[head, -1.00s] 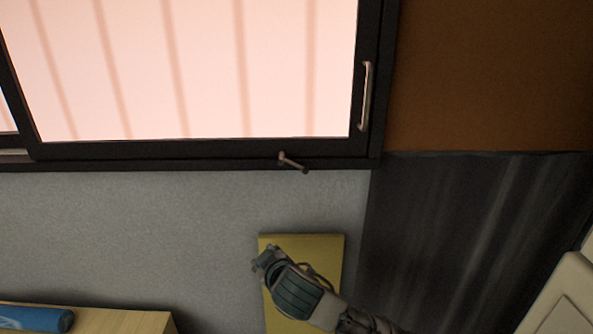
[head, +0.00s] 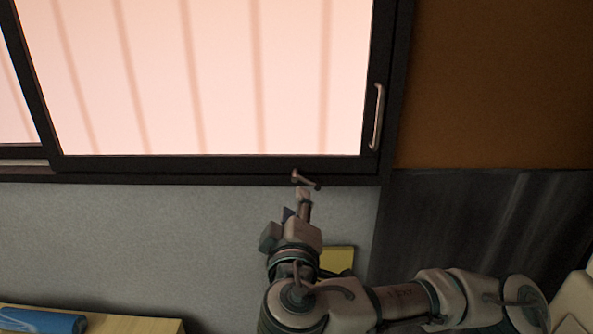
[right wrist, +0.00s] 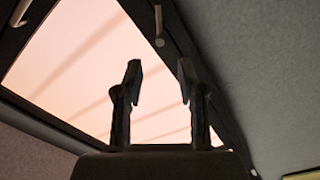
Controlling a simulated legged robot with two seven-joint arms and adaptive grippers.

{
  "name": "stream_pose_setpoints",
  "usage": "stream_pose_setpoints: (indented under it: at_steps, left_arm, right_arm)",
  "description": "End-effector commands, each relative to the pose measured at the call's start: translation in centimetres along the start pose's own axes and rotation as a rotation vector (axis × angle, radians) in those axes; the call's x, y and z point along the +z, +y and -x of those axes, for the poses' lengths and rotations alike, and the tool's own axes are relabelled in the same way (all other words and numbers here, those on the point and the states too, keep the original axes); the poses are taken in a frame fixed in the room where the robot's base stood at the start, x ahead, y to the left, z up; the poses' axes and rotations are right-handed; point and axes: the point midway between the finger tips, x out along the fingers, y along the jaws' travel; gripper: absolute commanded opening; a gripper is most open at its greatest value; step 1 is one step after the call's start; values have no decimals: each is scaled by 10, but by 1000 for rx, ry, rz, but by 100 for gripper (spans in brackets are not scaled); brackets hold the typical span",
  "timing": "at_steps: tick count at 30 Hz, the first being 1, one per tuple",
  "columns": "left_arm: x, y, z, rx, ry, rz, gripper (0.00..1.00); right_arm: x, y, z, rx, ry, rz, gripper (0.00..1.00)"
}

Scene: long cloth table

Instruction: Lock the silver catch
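The silver catch (head: 306,180) is a small lever on the bottom rail of the dark window frame, slanting down to the right. In the right wrist view the catch (right wrist: 159,25) shows near the top, beyond the fingers. My right gripper (head: 297,208) is just below the catch in the head view, pointing up at it. In the right wrist view my right gripper (right wrist: 160,70) has its two fingers apart with nothing between them. The catch looks clear of the fingers. My left gripper is out of view.
A silver handle (head: 377,117) stands upright on the right side of the window frame (head: 210,167). A yellow panel (head: 338,260) is partly hidden behind my right arm. A blue object (head: 40,321) lies on a wooden surface (head: 135,326) at lower left. The grey wall (head: 120,235) is bare.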

Motion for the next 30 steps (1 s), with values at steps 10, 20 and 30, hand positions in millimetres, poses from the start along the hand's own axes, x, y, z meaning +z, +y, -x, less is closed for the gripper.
stream_pose_setpoints:
  at_steps: [10, 20, 30]
  left_arm:
    - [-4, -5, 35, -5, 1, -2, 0]
    - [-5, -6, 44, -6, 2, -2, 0]
    - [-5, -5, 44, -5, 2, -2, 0]
  right_arm:
    - [-1, 4, -78, 1, -1, 1, 39]
    - [0, 2, -107, 1, 2, -1, 39]
    - [0, 0, -107, 0, 2, 0, 14]
